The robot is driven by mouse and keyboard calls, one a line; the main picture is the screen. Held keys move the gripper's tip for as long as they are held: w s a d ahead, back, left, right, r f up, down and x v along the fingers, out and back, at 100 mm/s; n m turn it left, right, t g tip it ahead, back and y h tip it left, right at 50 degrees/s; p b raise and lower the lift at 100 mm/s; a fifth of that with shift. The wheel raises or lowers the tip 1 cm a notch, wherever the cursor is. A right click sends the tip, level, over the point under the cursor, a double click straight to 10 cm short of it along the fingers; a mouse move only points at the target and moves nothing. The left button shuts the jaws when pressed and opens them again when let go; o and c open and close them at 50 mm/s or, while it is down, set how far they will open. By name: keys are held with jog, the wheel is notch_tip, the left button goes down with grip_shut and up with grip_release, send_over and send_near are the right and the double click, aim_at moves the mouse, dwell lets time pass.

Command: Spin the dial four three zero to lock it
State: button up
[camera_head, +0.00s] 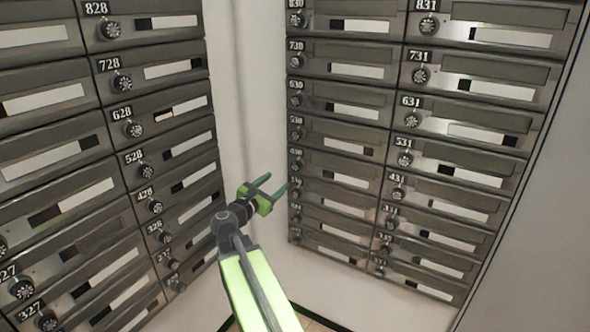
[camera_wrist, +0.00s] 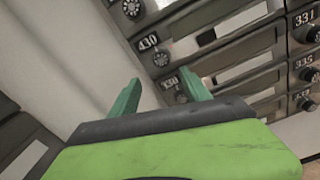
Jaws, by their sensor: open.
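The dial of box 430 (camera_wrist: 160,58) is a small dark round knob below its white number label. It shows in the wrist view just beyond and above the gap between my fingertips. In the head view the 430 dial (camera_head: 299,164) is small and blurred on the left edge of the right bank. My gripper (camera_head: 275,182), with green fingers, is open and empty, left of and slightly below that dial. In the wrist view my open gripper (camera_wrist: 160,88) points toward the 330 dial (camera_wrist: 180,97), which lies partly behind the right finger. Neither finger is around the 430 dial.
The right mailbox bank (camera_head: 345,100) has several rows of similar dials and labels close together. The left mailbox bank (camera_head: 150,110) stands at an angle across a white wall corner (camera_head: 240,90). Clear white wall lies between the banks. The 530 dial (camera_head: 299,134) is just above.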

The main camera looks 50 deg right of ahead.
aim_at(294, 167)
jog(key=x, duration=1.1)
jog(key=shift+d, duration=0.2)
